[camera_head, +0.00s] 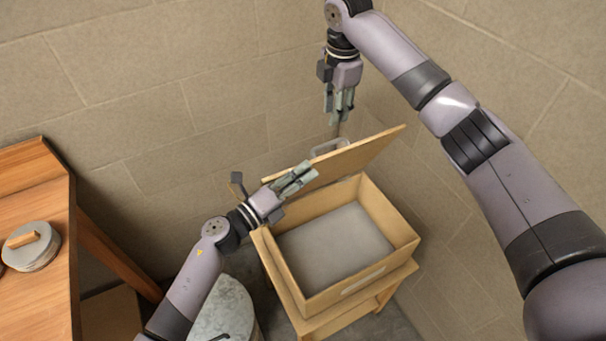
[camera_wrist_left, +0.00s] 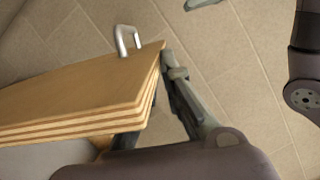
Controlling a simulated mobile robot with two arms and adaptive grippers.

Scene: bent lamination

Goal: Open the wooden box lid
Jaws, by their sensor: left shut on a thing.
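The wooden box (camera_head: 293,281) stands on a small wooden stand in the head view, its grey inner floor showing. Its lid (camera_head: 361,156) is raised and tilted up at the back of the box. A grey metal handle (camera_head: 330,147) is on the lid's far side; it also shows in the left wrist view (camera_wrist_left: 122,38). My left gripper (camera_head: 300,180) is shut on the lid's left edge, and the layered edge lies by its fingers in the left wrist view (camera_wrist_left: 162,85). My right gripper (camera_head: 340,112) hangs fingers-down above the handle, apart from the lid; its finger gap is unclear.
A wooden table (camera_head: 40,290) with stacked round discs (camera_head: 35,247) stands at the left. A round grey-topped object (camera_head: 222,305) is just left of the stand (camera_head: 371,295). Brick walls close in behind and to the right.

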